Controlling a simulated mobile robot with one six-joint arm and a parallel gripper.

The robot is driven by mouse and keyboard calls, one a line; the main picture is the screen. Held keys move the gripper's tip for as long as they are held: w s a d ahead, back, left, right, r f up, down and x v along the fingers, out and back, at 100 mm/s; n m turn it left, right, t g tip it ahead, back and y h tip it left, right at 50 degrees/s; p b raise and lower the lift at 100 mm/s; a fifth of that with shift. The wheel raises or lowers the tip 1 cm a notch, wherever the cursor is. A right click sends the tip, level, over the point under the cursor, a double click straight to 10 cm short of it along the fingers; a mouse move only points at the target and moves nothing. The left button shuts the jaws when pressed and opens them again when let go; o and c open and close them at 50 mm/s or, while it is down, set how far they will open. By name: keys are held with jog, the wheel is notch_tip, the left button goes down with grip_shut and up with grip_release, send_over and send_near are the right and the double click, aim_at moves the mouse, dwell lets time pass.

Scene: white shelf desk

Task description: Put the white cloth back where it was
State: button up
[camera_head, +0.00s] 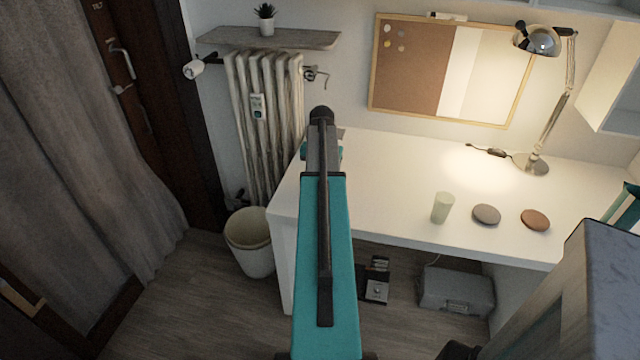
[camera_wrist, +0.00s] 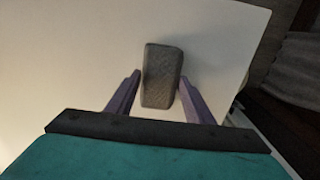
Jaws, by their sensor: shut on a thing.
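In the wrist view my gripper (camera_wrist: 161,77) has its two purple fingers on either side of a small grey block-like thing (camera_wrist: 162,85) with a woven-looking surface. The fingers are shut on it, over the white desk top (camera_wrist: 70,60). I cannot tell from its look whether this is the cloth, and no plainly white cloth shows elsewhere. I cannot tell whether its lower side touches the desk. In the head view my teal arm reaches to the desk's left end and hides the gripper and most of what it holds.
On the desk (camera_head: 390,175) stand a pale green cup (camera_head: 442,207), a grey disc (camera_head: 486,214), a brown disc (camera_head: 535,220) and a lit lamp (camera_head: 535,163). A radiator (camera_head: 268,120) and a bin (camera_head: 249,243) are left of the desk. The desk's middle is clear.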

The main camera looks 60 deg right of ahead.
jog(key=shift+f, duration=0.25)
jog(key=o, duration=1)
jog(key=shift+r, duration=0.1)
jog(key=shift+r+b, duration=0.5)
jog(key=shift+r, duration=5.55)
